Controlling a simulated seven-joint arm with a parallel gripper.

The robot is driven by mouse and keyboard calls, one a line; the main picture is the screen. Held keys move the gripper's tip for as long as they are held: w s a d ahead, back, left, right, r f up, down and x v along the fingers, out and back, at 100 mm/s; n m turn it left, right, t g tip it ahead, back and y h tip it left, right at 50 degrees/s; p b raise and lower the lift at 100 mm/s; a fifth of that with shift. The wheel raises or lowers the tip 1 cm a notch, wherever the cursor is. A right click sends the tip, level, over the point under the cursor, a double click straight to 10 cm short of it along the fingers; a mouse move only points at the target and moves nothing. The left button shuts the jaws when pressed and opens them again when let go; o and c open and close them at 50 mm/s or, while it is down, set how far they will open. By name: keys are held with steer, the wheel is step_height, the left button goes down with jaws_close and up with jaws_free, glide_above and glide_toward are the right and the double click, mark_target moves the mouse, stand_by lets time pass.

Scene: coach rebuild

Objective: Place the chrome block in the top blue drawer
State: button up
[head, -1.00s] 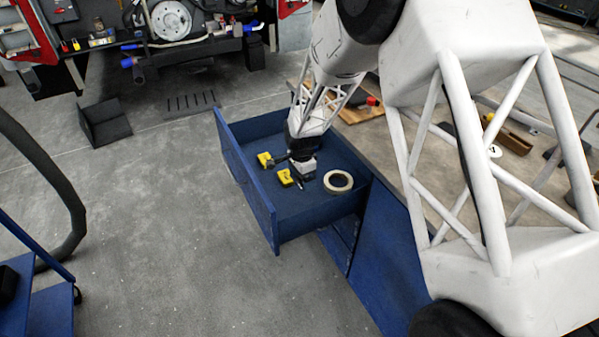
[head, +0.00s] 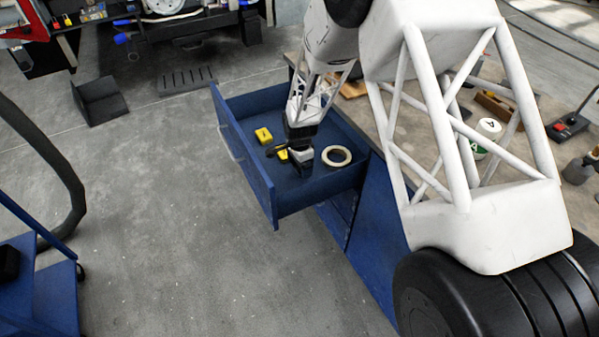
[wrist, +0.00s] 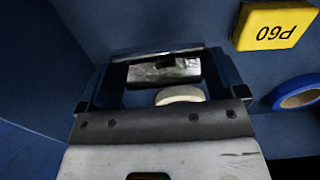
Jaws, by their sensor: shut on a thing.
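My gripper (head: 300,172) is inside the open top blue drawer (head: 240,165), pointing down close to its floor, left of a cream tape roll (head: 337,156). In the wrist view my gripper (wrist: 165,82) is shut on the chrome block (wrist: 160,70), a shiny dark-and-silver bar between the fingers. The block is hard to make out in the head view. Whether it touches the drawer floor I cannot tell.
A yellow block (head: 263,134) lies in the drawer left of my gripper; another (head: 282,154) is partly hidden by it. The wrist view shows a yellow block marked P60 (wrist: 275,25) and a blue-edged roll (wrist: 297,92). The drawer's walls are close around.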

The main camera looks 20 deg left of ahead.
steer(key=shift+f, duration=0.75)
steer(key=shift+f, duration=1.9)
steer(key=shift+f, duration=0.1)
steer(key=o, duration=0.7)
steer(key=shift+o, duration=0.2)
steer(key=shift+r, duration=6.15)
steer(key=shift+d, duration=0.1)
